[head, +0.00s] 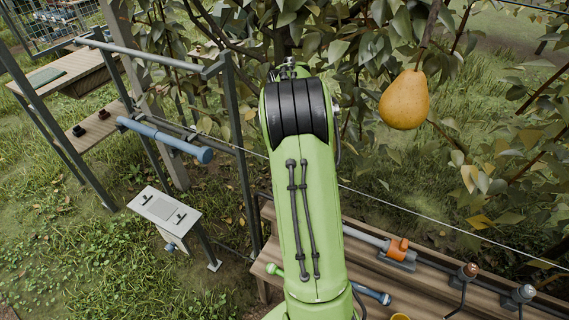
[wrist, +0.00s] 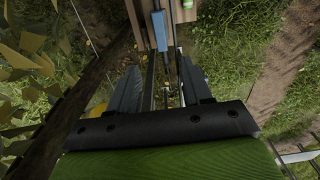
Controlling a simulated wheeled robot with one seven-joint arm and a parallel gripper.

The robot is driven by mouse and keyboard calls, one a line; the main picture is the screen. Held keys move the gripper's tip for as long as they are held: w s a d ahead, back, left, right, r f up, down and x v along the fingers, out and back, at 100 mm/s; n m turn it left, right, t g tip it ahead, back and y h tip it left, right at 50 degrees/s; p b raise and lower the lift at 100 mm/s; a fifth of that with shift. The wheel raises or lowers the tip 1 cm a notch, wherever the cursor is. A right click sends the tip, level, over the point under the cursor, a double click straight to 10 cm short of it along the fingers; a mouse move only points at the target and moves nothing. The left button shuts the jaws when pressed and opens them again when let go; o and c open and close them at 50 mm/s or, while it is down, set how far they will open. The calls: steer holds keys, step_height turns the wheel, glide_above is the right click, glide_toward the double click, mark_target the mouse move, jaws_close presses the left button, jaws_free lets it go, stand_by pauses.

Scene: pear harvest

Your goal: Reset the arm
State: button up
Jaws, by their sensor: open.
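My green arm (head: 305,190) reaches up the middle of the head view, its bent black joint at the top. My gripper is not visible in the head view. In the wrist view my gripper (wrist: 160,85) shows as two dark fingers held apart, with nothing clearly between them. A ripe yellow-orange pear (head: 404,99) hangs from a branch to the right of my arm, apart from it.
A wooden bench (head: 350,262) with an orange-fitted tool (head: 398,250) lies behind and right of my arm. A metal frame with a blue-grey bar (head: 165,138) and a white panel (head: 165,211) stand left. Leafy branches and a thin wire cross behind.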

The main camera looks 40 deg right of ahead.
steer(key=shift+r, duration=0.3)
steer(key=s+a+r+m+t+p, duration=0.1)
steer(key=s+a+r, duration=0.2)
steer(key=a+r, duration=0.45)
steer(key=s+a+r+m+t+p, duration=0.1)
steer(key=s+a+r+t, duration=0.1)
steer(key=a+r, duration=0.55)
steer(key=s+a+m+t+p, duration=0.1)
steer(key=s+a+m+t, duration=0.1)
steer(key=s+a, duration=0.9)
steer(key=s, duration=0.4)
steer(key=shift+f+t, duration=0.3)
